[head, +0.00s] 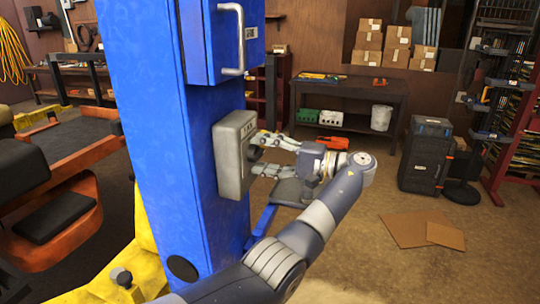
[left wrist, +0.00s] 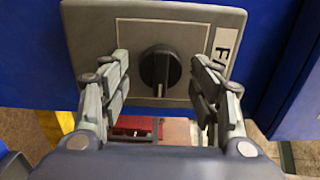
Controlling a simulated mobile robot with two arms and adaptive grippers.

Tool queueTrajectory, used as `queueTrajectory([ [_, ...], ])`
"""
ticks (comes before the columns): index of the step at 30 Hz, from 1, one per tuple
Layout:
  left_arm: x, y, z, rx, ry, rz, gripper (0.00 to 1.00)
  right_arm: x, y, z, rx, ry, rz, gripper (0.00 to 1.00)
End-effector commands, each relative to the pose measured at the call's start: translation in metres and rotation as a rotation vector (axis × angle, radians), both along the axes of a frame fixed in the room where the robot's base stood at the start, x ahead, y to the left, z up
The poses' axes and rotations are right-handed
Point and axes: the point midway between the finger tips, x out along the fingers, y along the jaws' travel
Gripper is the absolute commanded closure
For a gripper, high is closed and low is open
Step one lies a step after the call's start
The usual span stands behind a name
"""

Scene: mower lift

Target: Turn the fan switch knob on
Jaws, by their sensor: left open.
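The fan switch knob (left wrist: 160,69) is a round black dial on a grey switch box (left wrist: 92,39), which also shows in the head view (head: 228,150) on the side of a blue post (head: 160,130). A ridge on the knob stands about upright in the left wrist view. A label with a letter F (left wrist: 222,45) is partly seen beside it. My left gripper (left wrist: 162,85) is open, its fingers on either side of the knob with gaps visible. In the head view, the left gripper (head: 258,155) reaches the box face, and the knob is mostly hidden behind its fingers. My right gripper is not in view.
A blue cabinet with a metal handle (head: 238,38) is above the switch box. A lift with orange arms (head: 60,215) stands left. A workbench (head: 345,92), black case (head: 424,155) and flat cardboard (head: 408,229) are farther back.

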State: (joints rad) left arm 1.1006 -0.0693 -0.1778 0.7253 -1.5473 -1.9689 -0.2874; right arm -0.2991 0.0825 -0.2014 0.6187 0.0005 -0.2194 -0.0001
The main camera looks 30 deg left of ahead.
Motion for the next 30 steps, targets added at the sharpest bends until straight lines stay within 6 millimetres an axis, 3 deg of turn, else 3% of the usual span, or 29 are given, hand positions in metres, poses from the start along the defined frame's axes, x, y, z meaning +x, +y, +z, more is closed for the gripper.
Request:
queueTrajectory([
  [13, 0.012, -0.047, 0.001, -0.002, 0.001, -0.002, 0.43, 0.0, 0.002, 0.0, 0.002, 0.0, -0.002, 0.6],
  [30, 0.015, -0.062, 0.0, -0.001, 0.002, 0.015, 0.43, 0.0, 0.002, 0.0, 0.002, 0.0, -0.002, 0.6],
])
